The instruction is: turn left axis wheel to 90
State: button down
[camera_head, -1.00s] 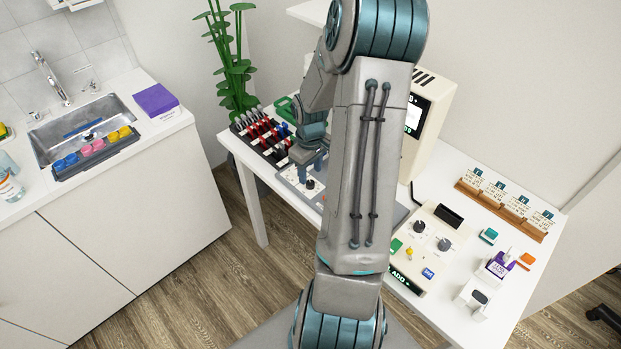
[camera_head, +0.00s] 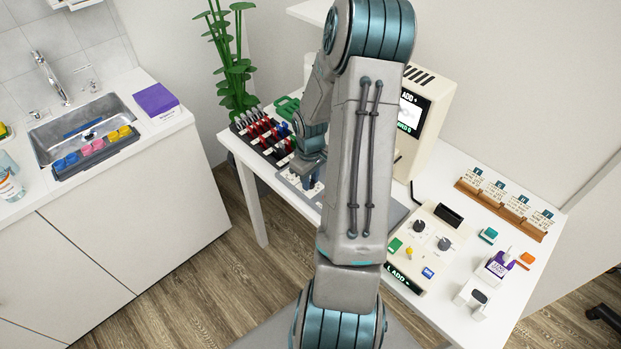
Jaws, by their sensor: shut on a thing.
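My gripper (camera_head: 310,174) points down at the grey panel (camera_head: 288,188) on the white table, left of my arm. Its fingertips are small and partly hidden by my own arm links. It is shut on a small part at the panel, where a dark knob showed earlier. That part fits the left axis wheel, but its angle mark cannot be read. White pieces of the panel's fitting show just beside the fingers. A screen (camera_head: 408,113) behind my arm shows "ADD" and green text, partly covered.
A rack of red and black handled pieces (camera_head: 262,134) stands left of the panel. A control box (camera_head: 407,269) with two dark knobs is right of my arm. A wooden card rack (camera_head: 488,200) and small bottles stand farther right. A sink counter (camera_head: 120,195) is at left.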

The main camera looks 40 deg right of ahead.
jog(key=shift+m, duration=0.3)
jog(key=m+b, duration=0.4)
jog(key=m, duration=0.1)
jog(key=shift+f+m, duration=0.1)
jog(key=shift+m, duration=0.2)
jog(key=m+b, duration=0.2)
jog(key=m, duration=0.2)
jog(key=shift+m, duration=0.7)
jog(key=c, duration=1.2)
grip_release()
jog(key=shift+r, duration=0.2)
notch_tip(320, 180, up, 14)
jog(key=shift+f, duration=0.15)
